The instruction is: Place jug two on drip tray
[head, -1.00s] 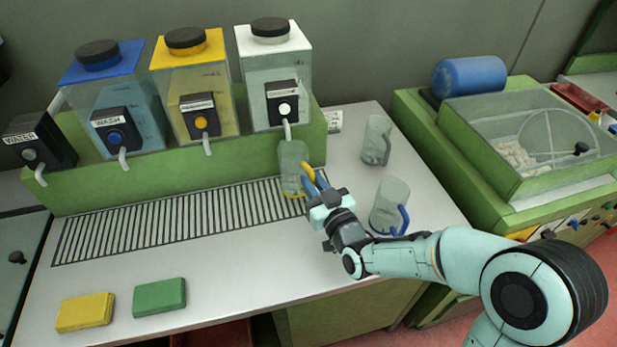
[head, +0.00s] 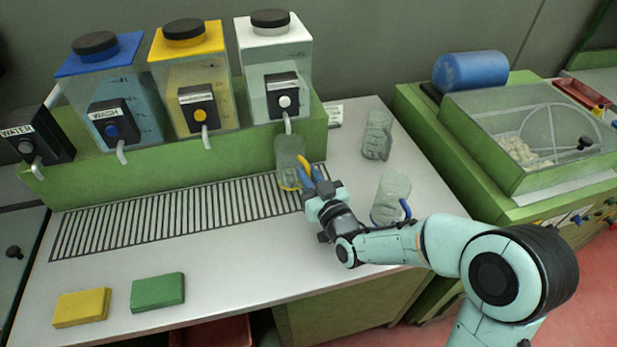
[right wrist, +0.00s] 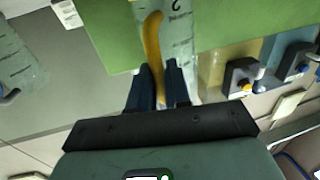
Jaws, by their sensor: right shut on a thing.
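Jug two (head: 289,158) is a clear jug with a yellow handle and yellow at its base. It looks upright at the right end of the slatted drip tray (head: 160,219), below the white tank's spout. I cannot tell whether its base touches the slats. My right gripper (head: 306,183) is shut on its yellow handle. The right wrist view shows the jug (right wrist: 180,28) with a "2" on its wall and the handle between the dark fingers (right wrist: 158,82). My left gripper is not in view.
Two other clear jugs stand right of the tray, one behind (head: 377,135) and one with a blue handle (head: 390,196) near my right arm. Blue, yellow and white tanks (head: 274,70) stand behind on a green ledge. Yellow and green sponges (head: 158,291) lie front left. The counter between is clear.

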